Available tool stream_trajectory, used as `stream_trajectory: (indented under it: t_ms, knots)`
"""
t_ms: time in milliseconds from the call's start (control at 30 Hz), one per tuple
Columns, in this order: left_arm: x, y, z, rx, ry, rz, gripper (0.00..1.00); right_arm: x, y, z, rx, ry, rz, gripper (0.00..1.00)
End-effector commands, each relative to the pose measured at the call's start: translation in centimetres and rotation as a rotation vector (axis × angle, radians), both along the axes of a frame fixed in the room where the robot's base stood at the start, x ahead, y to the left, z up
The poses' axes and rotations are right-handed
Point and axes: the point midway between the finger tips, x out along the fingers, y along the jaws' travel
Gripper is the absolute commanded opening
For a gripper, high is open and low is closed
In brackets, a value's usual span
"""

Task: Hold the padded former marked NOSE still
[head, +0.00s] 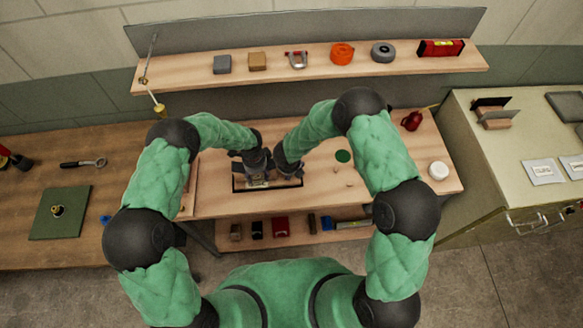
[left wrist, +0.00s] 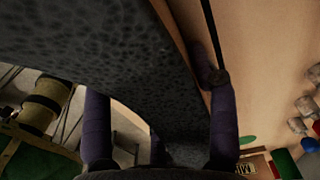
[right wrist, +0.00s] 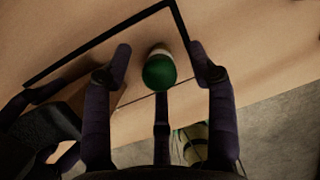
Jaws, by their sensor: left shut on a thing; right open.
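The padded former, dark grey and speckled, fills much of the left wrist view (left wrist: 140,60) between my fingers. My left gripper (left wrist: 160,115) is shut on it. In the head view my left gripper (head: 257,172) is low over the black-outlined area of the bench, and the arms hide most of the former. No NOSE marking can be read. My right gripper (right wrist: 163,75) is open above the bench, just right of the left one in the head view. A green-topped round piece (right wrist: 159,70) shows between its fingers; I cannot tell how far below it is.
The black outline (head: 295,186) marks the bench. A green disc (head: 343,156), a white round tub (head: 438,170) and a red item (head: 412,121) lie to the right. A shelf (head: 190,79) with several items runs behind. A cabinet (head: 460,150) stands at right.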

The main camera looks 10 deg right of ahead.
Motion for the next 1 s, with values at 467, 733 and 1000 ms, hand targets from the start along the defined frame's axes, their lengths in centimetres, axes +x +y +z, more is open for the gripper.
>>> stream_trajectory:
  t_ms: [467,733,1000]
  knots:
    - [0.1,0.0,0.0,0.000,-0.002,0.000,0.00,-0.8,0.4,3.0,0.000,-0.002,-0.001,0.58]
    - [0.1,0.0,0.0,0.000,-0.002,0.000,0.00,-1.3,0.6,4.5,0.000,-0.002,0.001,0.58]
    - [0.1,0.0,0.0,0.000,-0.002,0.000,0.00,-1.4,0.6,4.7,0.000,-0.001,0.001,0.58]
